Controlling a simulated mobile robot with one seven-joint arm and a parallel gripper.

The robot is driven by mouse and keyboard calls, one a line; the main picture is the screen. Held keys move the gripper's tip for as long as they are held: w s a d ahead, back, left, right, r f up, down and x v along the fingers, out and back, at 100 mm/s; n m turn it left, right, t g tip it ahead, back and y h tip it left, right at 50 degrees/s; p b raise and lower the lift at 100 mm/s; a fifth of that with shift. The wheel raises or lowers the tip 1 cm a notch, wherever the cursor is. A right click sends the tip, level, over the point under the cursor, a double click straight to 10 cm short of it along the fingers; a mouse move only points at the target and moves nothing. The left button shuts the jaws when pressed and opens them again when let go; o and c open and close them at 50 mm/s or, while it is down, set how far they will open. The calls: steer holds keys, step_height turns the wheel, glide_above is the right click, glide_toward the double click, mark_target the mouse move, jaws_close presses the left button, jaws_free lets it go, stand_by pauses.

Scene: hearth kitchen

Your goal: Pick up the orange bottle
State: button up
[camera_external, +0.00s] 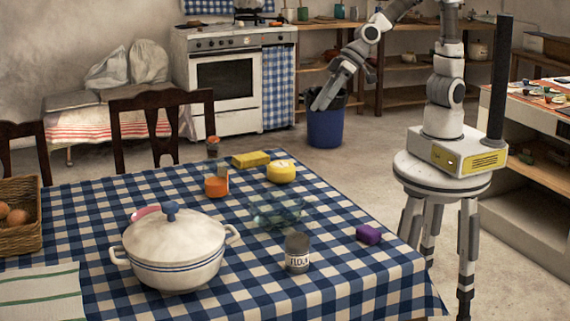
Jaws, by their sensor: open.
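A small orange container (216,187), which looks like the orange bottle, stands on the checked table near its far side. A greyish piece shows at its top; I cannot tell whether that is its cap or a thing behind it. My gripper (323,103) is open and empty, pointing down beyond the far right of the table. It is well apart from the orange container, up and to its right in the picture.
Around the container on the checked table (340,285) are a yellow block (251,159), a yellow round tin (281,173), a small dark pot (213,151) and a glass bowl (277,211). A white lidded pot (175,250), grey jar (297,252) and purple block (368,235) stand nearer.

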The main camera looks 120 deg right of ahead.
steer(key=w+d+f+m+t+h, duration=0.1)
steer(key=w+d+f+m+h, duration=0.2)
steer(key=w+f, duration=0.55)
steer(key=t+h, duration=0.2)
steer(key=h, duration=0.4)
glide_toward(224, 164)
steer(key=b+x, duration=0.1)
steer(key=x, duration=1)
steer(key=shift+d+f+b, duration=0.1)
steer(key=shift+d+b, duration=0.05)
steer(key=shift+b, duration=0.2)
steer(key=shift+f+x, duration=0.15)
steer(key=shift+x, duration=1.15)
steer(key=shift+f+x, duration=0.15)
steer(key=shift+x, duration=1.2)
steer(key=shift+s, duration=0.2)
steer(key=c, duration=1.6)
steer(key=shift+r, duration=0.1)
steer(key=shift+r, duration=0.1)
